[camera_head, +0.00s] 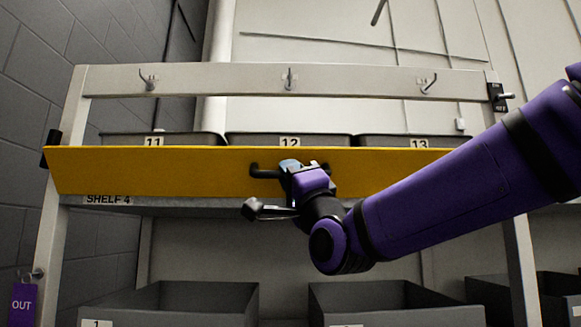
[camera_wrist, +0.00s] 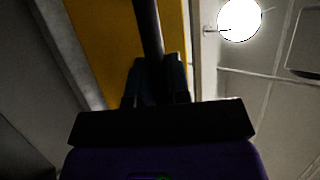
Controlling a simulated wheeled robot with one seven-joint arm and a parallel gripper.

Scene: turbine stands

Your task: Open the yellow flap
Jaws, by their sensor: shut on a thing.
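The yellow flap (camera_head: 160,170) is a long panel across the front of the shelf in the head view. It covers the lower part of the bins behind it, whose tops show above its upper edge. It also shows in the wrist view (camera_wrist: 98,45). A dark handle (camera_head: 262,172) sits at the middle of the flap. My gripper (camera_head: 290,168) is at this handle, shut on it. In the wrist view the handle bar (camera_wrist: 148,28) runs between the fingers of my gripper (camera_wrist: 155,82).
Grey bins 11 (camera_head: 115,140), 12 (camera_head: 255,140) and 13 (camera_head: 380,141) stand behind the flap. Hooks (camera_head: 289,78) line the rail above. Open grey bins (camera_head: 180,305) stand below. A purple OUT tag (camera_head: 22,303) hangs at the left post. A dark latch (camera_head: 497,97) is on the right post.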

